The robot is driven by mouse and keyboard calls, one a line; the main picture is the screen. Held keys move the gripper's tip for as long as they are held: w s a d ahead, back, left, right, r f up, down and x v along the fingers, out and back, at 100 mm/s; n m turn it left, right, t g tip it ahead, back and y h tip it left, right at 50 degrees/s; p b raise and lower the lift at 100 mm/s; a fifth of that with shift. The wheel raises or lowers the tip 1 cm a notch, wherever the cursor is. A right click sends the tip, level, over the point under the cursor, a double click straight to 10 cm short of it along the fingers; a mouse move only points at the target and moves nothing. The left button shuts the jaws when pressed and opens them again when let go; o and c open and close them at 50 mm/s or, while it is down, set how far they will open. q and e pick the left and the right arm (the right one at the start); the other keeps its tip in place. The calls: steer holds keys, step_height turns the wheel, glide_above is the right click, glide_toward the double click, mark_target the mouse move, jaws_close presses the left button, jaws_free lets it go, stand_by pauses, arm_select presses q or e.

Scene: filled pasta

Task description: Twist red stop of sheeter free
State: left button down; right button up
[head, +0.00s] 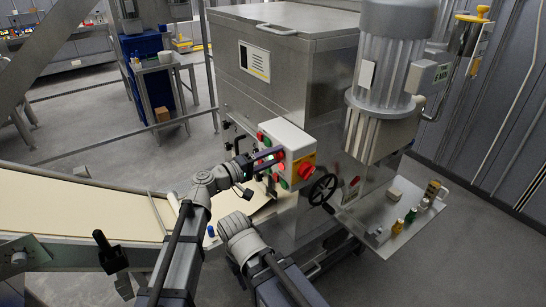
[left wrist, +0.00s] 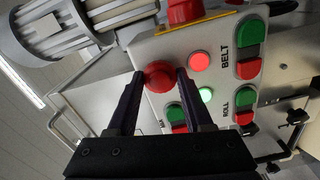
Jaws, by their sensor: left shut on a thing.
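The sheeter's white control box (head: 287,138) is on the side of the steel machine. My left gripper (head: 272,157) reaches it from the left in the head view. In the left wrist view, the left gripper's dark fingers (left wrist: 160,86) are shut on the round red stop (left wrist: 158,77), one finger on either side. A larger red knob on a yellow plate (head: 304,169) is beside it; it shows at the top of the left wrist view (left wrist: 185,12). I cannot tell whether the stop has turned. My right gripper is not in view.
Green and red BELT buttons (left wrist: 250,46) and ROLL buttons (left wrist: 243,108), a lit red lamp (left wrist: 200,62) and a lit pale green lamp (left wrist: 206,95) surround the stop. A black handwheel (head: 322,189) is right of the box. A cream conveyor belt (head: 80,205) runs at left.

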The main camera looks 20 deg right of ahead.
arm_select(q)
steer(key=shift+c, duration=1.4)
jaws_free()
